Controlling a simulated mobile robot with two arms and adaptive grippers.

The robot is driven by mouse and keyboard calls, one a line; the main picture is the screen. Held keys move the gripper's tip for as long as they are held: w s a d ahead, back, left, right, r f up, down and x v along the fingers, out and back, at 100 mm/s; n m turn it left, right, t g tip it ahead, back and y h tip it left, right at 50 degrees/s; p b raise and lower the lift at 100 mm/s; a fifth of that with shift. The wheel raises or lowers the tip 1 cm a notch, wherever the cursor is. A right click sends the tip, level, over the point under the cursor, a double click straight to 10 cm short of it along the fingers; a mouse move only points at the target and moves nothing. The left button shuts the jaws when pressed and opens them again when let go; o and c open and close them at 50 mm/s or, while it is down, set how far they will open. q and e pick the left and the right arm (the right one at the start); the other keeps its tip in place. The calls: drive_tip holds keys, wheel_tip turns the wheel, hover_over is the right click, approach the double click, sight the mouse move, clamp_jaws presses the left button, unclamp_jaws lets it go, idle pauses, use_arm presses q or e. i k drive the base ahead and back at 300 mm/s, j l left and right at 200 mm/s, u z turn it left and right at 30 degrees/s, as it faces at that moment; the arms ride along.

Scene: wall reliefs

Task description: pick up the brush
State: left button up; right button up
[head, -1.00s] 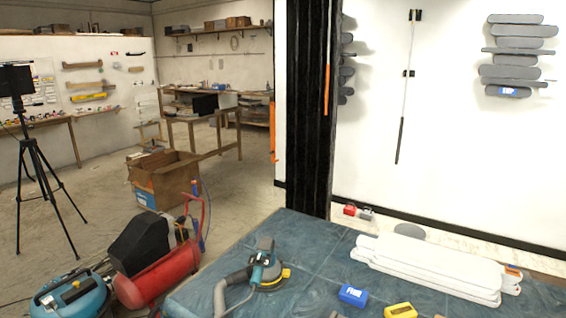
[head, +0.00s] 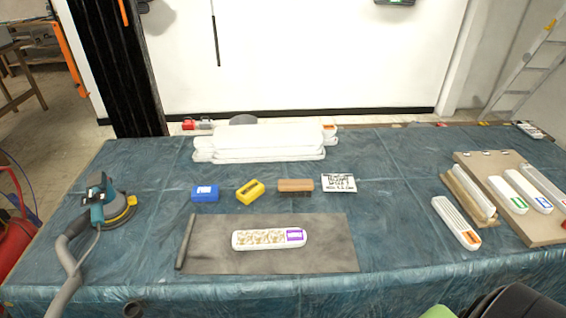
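A brush (head: 295,185) with a brown wooden back and dark bristles underneath lies on the table (head: 390,235), which is covered in blue plastic sheeting. It sits in a row between a yellow block (head: 250,191) on its left and a white card with dark lettering (head: 338,183) on its right. The brush is just behind the grey mat and nothing covers it. Neither of my grippers is in the head view.
A grey mat (head: 215,255) holds a white relief piece with a purple label (head: 270,238). A blue block (head: 204,193), stacked white slabs (head: 262,140) and a hosed sander (head: 108,205) are around. A board with white pieces (head: 500,165) lies right.

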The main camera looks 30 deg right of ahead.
sight(303, 187)
drive_tip(key=z, duration=1.05)
